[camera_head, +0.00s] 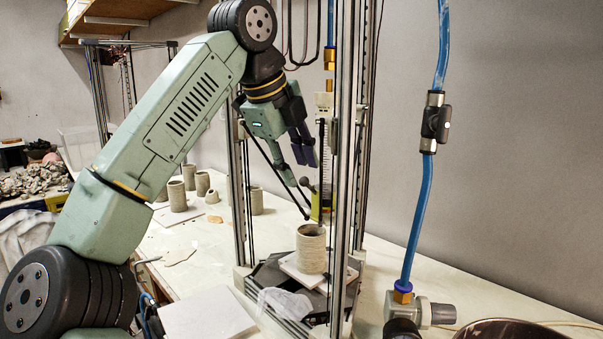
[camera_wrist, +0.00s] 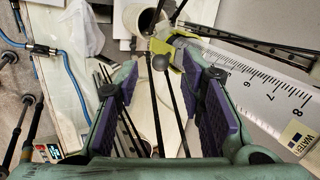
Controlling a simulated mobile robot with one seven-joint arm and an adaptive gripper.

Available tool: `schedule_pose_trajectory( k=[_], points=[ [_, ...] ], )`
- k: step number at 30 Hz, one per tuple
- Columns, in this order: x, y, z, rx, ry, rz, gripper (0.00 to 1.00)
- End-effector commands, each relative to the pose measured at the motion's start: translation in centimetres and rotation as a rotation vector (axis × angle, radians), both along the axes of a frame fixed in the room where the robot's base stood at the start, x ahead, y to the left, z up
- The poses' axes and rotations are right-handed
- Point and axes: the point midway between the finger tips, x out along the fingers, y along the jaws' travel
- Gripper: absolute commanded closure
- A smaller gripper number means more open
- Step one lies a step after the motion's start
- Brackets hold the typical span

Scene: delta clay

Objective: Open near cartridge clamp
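A clear cartridge with a printed scale (camera_wrist: 262,88) runs diagonally at the right of the wrist view. In the head view it stands upright inside the metal frame, partly hidden by a post. A yellow-green piece (camera_wrist: 166,46), which may be the clamp, sits at its lower end; it also shows in the head view (camera_head: 316,208). A dark ball knob (camera_wrist: 160,62) lies close by it, and also shows in the head view (camera_head: 304,182). My gripper (camera_head: 303,152) is open above the knob. Its purple-padded fingers (camera_wrist: 160,75) appear empty, with the knob and thin rods seen between them.
The frame's upright posts (camera_head: 345,150) and thin black rods stand close around my gripper. A clay cylinder (camera_head: 311,250) stands on a pale board below the nozzle. Several clay pots (camera_head: 177,195) stand on the table behind. A blue hose with a valve (camera_head: 436,122) hangs at right.

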Motion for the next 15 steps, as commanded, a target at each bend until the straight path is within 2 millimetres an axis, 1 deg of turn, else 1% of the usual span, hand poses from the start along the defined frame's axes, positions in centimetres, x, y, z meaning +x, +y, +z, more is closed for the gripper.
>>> schedule_pose_trajectory(
  k=[3,6,10,15],
  points=[
    [0.6,-0.5,-1.4,-0.001,0.001,-0.002,0.64],
    [1.0,-0.7,-2.2,0.000,0.000,0.000,0.64],
    [1.1,-0.9,-2.6,0.001,-0.001,0.000,0.64],
    [1.1,-0.9,-2.7,0.000,-0.001,0.000,0.64]
  ],
)
